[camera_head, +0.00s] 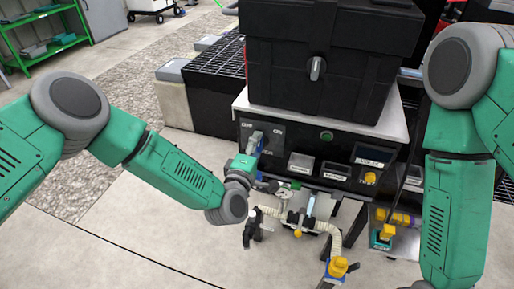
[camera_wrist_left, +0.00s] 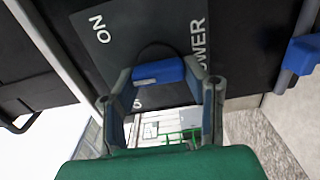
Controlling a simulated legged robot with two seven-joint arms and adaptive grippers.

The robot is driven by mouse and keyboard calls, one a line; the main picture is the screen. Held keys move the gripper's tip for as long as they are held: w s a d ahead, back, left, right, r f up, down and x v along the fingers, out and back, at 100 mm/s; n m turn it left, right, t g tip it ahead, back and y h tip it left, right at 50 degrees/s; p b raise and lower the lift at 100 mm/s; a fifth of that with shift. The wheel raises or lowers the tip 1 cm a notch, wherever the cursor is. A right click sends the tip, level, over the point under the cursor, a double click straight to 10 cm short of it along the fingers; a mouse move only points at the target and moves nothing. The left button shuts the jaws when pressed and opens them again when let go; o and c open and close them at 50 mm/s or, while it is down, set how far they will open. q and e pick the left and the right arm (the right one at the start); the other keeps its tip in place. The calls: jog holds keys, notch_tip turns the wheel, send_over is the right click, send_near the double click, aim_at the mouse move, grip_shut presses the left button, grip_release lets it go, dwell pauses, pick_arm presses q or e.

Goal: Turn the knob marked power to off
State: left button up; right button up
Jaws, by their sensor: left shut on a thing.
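The power knob (camera_wrist_left: 158,72) shows in the left wrist view as a blue bar in front of a grey plate (camera_wrist_left: 118,38). The plate reads "ON" at the upper left and "POWER" at the right; another marking below is mostly hidden. My left gripper (camera_wrist_left: 160,84) is shut on the knob, with one finger at each side of it. In the head view my left gripper (camera_head: 256,143) is at the left end of the black front panel (camera_head: 300,138), covering the knob there. My right arm comes down at the right, and its gripper is out of the picture.
A black tote (camera_head: 318,60) stands on the table above the panel. A green button (camera_head: 327,136), labelled boxes and a yellow knob (camera_head: 370,178) lie further right on the panel. A beige hose (camera_head: 325,228) hangs below. A second blue handle (camera_wrist_left: 305,55) shows in the wrist view.

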pick_arm(q)
jog(key=n+b, duration=0.1)
jog(key=n, duration=0.1)
jog(key=f+n+b, duration=0.1)
jog(key=n, duration=0.1)
jog(key=shift+n, duration=0.3)
jog(key=shift+s+n+b, duration=0.1)
jog(key=shift+n+b, duration=1.5)
jog(key=shift+n, duration=0.6)
jog(key=o, duration=1.1)
jog(key=shift+d, duration=0.1)
jog(key=shift+o, duration=0.2)
jog(key=shift+r, duration=0.1)
jog(key=shift+s, duration=0.1)
jog(key=v, duration=1.1)
jog(key=shift+s, duration=0.3)
